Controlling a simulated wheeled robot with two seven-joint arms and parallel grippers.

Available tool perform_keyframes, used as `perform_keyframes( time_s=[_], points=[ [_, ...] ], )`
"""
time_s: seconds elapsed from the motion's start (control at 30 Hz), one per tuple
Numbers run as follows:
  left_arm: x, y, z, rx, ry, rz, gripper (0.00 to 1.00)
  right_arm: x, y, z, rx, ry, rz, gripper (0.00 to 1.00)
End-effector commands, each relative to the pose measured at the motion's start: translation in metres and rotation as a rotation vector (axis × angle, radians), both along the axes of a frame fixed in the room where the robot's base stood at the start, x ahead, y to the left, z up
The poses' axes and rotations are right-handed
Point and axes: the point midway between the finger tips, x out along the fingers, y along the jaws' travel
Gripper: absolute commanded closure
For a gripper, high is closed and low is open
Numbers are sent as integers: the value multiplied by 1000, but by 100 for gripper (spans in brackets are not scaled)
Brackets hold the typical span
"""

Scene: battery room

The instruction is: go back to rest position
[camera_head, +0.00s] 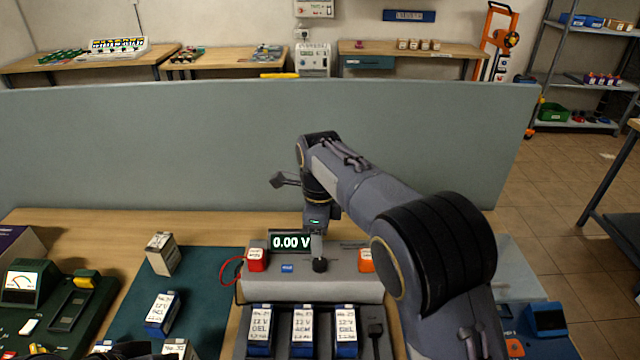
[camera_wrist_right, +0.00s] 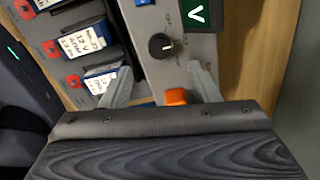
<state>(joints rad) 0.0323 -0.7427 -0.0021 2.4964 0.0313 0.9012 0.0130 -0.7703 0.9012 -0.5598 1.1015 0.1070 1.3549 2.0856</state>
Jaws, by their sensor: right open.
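My right arm reaches in from the lower right in the head view. Its gripper (camera_head: 318,245) points down over the grey tester (camera_head: 340,288), whose display (camera_head: 290,242) reads 0.00 V. In the right wrist view the two fingers of the right gripper (camera_wrist_right: 165,85) are spread wide with nothing held between them.
Several labelled batteries (camera_head: 303,325) stand in a dark rack before the tester. A green meter (camera_head: 25,283) is at left, a blue-grey device (camera_head: 545,320) at right. A grey partition (camera_head: 150,150) rises behind the table.

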Motion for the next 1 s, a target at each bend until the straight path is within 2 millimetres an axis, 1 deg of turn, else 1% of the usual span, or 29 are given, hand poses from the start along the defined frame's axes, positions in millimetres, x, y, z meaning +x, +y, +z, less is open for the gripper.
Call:
perform_keyframes(
  time_s=[0.07,0.17,0.27,0.3,0.37,0.4,0.47,0.5,0.57,0.6,0.67,0.7,0.77,0.8,0.9,1.0],
  points=[
    [0,0,0,0,0,0,64,0,-2,1,4,0,3,45],
    [0,0,0,0,0,0,64,-3,-19,8,39,3,34,45],
    [0,0,0,0,0,0,64,-15,-55,22,116,-2,121,45],
    [0,0,0,0,0,0,64,-23,-72,29,154,-11,171,45],
    [0,0,0,0,0,0,64,-39,-99,38,214,-39,262,45],
    [0,0,0,0,0,0,64,-51,-115,44,250,-68,329,45],
    [0,0,0,0,0,0,64,-72,-137,52,293,-118,433,45],
    [0,0,0,0,0,0,64,-87,-150,57,314,-158,503,45],
    [0,0,0,0,0,0,64,-111,-167,63,332,-225,612,45],
    [0,0,0,0,0,0,64,-127,-177,66,334,-271,685,45],
    [0,0,0,0,0,0,64,-153,-189,68,325,-344,797,45],
    [0,0,0,0,0,0,64,-170,-195,69,308,-393,871,45],
    [0,0,0,0,0,0,64,-196,-202,67,268,-464,985,45],
    [0,0,0,0,0,0,64,-213,-206,65,232,-507,1059,45],
    [0,0,0,0,0,0,64,-250,-210,54,122,-589,1233,45],
    [0,0,0,0,0,0,64,-277,-210,41,7,-631,1374,45]
  ],
)
